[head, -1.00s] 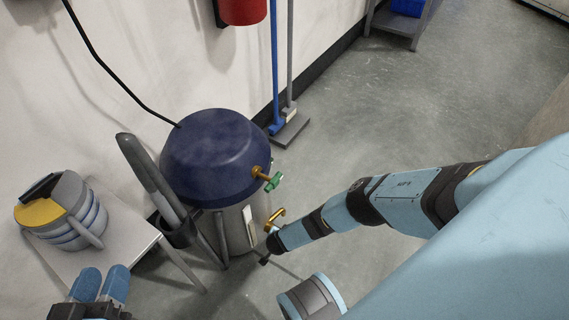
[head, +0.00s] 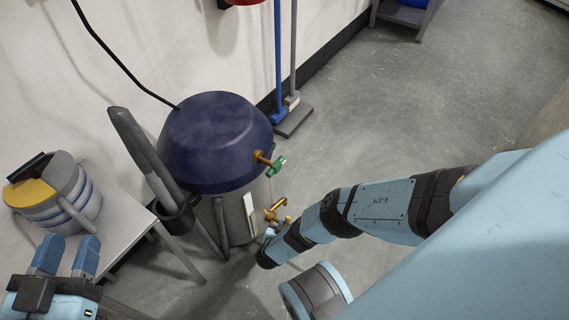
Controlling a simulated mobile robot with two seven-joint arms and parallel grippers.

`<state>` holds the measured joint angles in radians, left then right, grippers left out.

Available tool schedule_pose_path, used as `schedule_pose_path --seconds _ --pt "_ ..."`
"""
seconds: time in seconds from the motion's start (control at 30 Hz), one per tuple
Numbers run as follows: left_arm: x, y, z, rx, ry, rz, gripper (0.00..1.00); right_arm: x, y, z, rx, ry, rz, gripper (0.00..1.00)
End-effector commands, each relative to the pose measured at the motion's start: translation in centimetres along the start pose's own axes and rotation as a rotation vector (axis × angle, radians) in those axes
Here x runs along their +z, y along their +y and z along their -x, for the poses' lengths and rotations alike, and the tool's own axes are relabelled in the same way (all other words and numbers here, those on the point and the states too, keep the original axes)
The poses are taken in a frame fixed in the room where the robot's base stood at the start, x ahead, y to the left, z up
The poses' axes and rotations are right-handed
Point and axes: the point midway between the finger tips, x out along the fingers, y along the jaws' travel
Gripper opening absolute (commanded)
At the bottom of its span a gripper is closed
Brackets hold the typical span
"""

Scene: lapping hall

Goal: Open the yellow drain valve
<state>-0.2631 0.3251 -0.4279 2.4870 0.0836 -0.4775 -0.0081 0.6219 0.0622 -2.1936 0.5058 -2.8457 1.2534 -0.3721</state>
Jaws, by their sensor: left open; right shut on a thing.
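The yellow drain valve (head: 275,211) sticks out low on the right side of a tank (head: 216,140) with a dark blue top and grey lower body. My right gripper (head: 270,232) is at the valve, shut on it; its fingers are small and partly hidden by my own wrist. A second valve with a green handle (head: 275,164) sits higher on the tank, apart from the gripper. My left gripper (head: 64,256) is open and empty at the lower left, away from the tank.
A grey table (head: 120,232) at the left holds a round striped container with a yellow top (head: 55,195). A holder with a grey handled tool (head: 145,155) stands between table and tank. A blue-handled broom (head: 278,65) leans by the wall. The floor at right is clear.

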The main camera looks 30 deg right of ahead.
Motion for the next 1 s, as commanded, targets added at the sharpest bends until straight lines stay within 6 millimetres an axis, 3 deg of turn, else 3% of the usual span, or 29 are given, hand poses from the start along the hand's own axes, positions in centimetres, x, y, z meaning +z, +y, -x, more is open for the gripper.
schedule_pose_path --seconds 0.33,0.37,0.47,1.0 --pt "0.06 0.05 0.04 -0.002 0.0 0.004 0.43 -0.04 -0.06 -0.11 -0.001 0.002 0.0 0.0" --pt "0.06 0.06 0.04 -0.002 0.0 0.005 0.43 -0.04 -0.06 -0.12 -0.001 0.002 0.0 0.25" --pt "0.06 0.07 0.05 -0.002 0.0 0.006 0.43 -0.03 -0.05 -0.1 -0.001 0.002 0.0 0.45" --pt "-0.49 0.08 -0.02 -0.001 -0.006 0.027 0.43 -0.87 -0.54 0.5 0.007 0.002 -0.003 0.45"
